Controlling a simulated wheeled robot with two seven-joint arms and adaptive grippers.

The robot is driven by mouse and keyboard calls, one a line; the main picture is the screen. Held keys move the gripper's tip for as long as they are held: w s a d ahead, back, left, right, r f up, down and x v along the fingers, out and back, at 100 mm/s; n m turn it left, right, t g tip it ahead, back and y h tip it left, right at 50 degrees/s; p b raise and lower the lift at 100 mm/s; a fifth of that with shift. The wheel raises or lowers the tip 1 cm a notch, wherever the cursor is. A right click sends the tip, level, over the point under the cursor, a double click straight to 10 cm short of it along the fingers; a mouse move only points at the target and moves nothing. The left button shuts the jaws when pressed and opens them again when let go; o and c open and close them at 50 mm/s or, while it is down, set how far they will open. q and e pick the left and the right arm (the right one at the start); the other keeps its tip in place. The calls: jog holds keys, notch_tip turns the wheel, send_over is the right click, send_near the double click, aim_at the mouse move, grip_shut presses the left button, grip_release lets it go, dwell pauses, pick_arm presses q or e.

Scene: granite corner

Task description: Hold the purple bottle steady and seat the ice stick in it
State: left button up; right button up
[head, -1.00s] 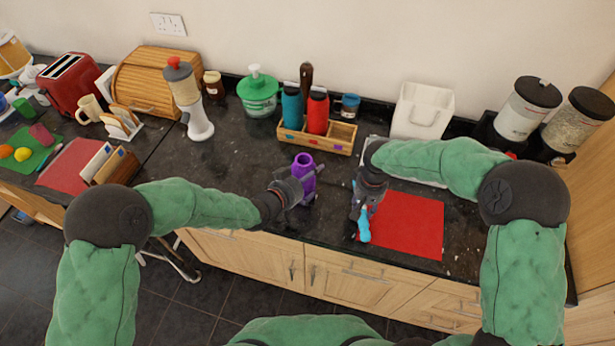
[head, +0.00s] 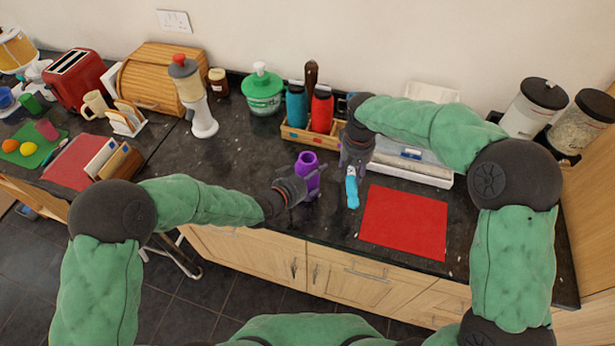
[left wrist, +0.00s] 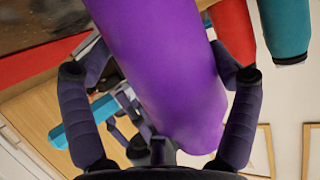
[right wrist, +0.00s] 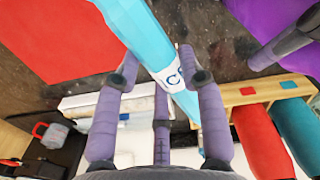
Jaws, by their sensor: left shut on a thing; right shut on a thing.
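The purple bottle (head: 308,166) stands on the dark counter, its open mouth facing up. My left gripper (head: 300,188) is shut around its side, and the bottle (left wrist: 170,70) fills the middle of the left wrist view between the fingers. The ice stick (head: 352,188) is light blue with a white lettered band. My right gripper (head: 354,160) is shut on it and holds it tilted, to the right of the bottle and apart from it. In the right wrist view the stick (right wrist: 138,30) passes between the fingertips. The bottle's inside cannot be made out.
A red mat (head: 404,222) lies on the counter to the right. A wooden caddy (head: 296,133) with a teal bottle (head: 297,107) and a red bottle (head: 321,110) stands behind the purple bottle. A white tray (head: 432,178) is behind the mat. Counter left of the bottle is clear.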

jog(key=w+a+r, duration=0.2)
jog(key=a+r, duration=1)
jog(key=r, duration=0.4)
notch_tip(320, 180, down, 9)
jog(key=shift+f, duration=0.2)
jog(key=o, duration=1.2)
notch_tip(320, 180, up, 12)
